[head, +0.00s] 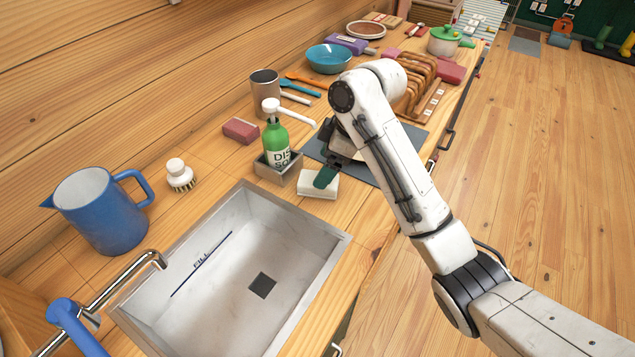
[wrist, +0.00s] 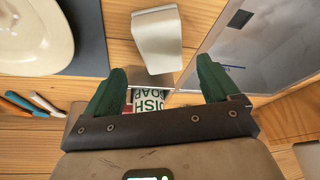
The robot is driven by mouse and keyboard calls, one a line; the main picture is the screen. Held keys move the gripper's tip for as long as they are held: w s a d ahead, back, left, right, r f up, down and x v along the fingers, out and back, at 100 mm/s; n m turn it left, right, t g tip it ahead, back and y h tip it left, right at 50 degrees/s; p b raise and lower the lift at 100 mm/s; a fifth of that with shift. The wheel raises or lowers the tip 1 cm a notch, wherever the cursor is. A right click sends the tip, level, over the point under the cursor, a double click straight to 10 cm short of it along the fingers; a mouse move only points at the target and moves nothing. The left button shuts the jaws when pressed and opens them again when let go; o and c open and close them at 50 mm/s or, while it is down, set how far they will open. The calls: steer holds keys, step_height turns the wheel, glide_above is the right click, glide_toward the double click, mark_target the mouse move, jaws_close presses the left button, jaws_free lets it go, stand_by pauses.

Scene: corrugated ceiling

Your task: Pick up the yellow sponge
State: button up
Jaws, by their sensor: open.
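No clearly yellow sponge shows; a pale cream, sponge-like block (head: 318,186) lies on the wooden counter, between the sink and the grey mat. My gripper (head: 326,176) is at the block's upper edge in the head view, where one green finger shows. In the wrist view my gripper (wrist: 160,80) has its two green fingers spread wide, with nothing held between them. The block's contact with the fingers cannot be told.
A green dish soap bottle (head: 276,140) with a white pump stands in a grey holder (head: 281,175) close beside the block. The sink (head: 240,262) is in front. A maroon block (head: 240,130), a brush (head: 180,175) and a blue pitcher (head: 102,212) stand left.

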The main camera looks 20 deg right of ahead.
steer(key=x, duration=0.5)
steer(key=shift+s+a+p, duration=0.1)
steer(key=shift+p, duration=0.25)
steer(key=c, duration=1.1)
steer(key=shift+r, duration=0.2)
